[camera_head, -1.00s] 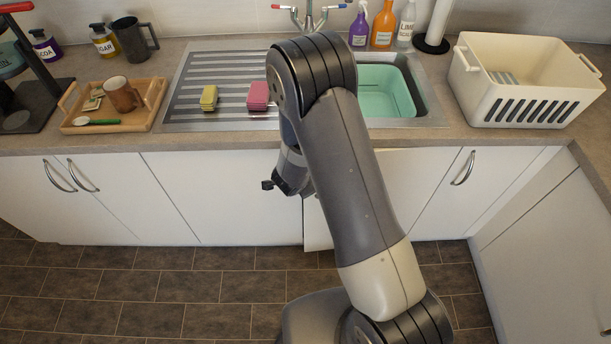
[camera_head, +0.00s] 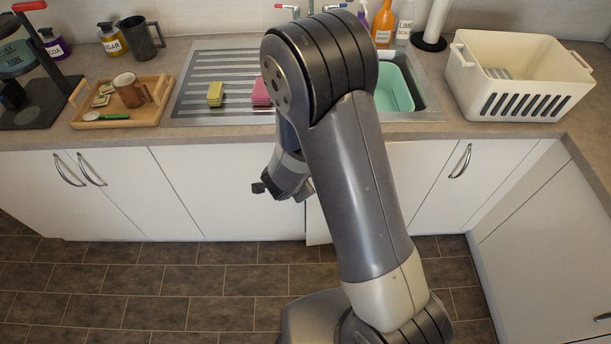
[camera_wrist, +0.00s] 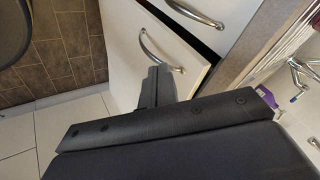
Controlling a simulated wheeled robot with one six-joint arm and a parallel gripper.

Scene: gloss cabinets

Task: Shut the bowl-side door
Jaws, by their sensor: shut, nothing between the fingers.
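The bowl-side door (camera_head: 318,222) is a white cabinet door under the sink, mostly hidden behind my arm in the head view. In the wrist view the door (camera_wrist: 130,40) has a curved metal handle (camera_wrist: 160,52) and stands slightly ajar, with a dark gap along its edge. The green bowl (camera_head: 396,90) sits in the sink above. My gripper (camera_wrist: 155,82) is shut and empty, with its fingertips close to the door face below the handle. I cannot tell whether they touch it. In the head view only part of my wrist shows, left of the arm.
The neighbouring white door with a handle (camera_head: 460,161) is closed on the right. A side cabinet (camera_head: 545,235) closes off the right. The tiled floor (camera_head: 160,285) in front is clear. The countertop holds a wooden tray (camera_head: 150,112) and a cream basket (camera_head: 515,85).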

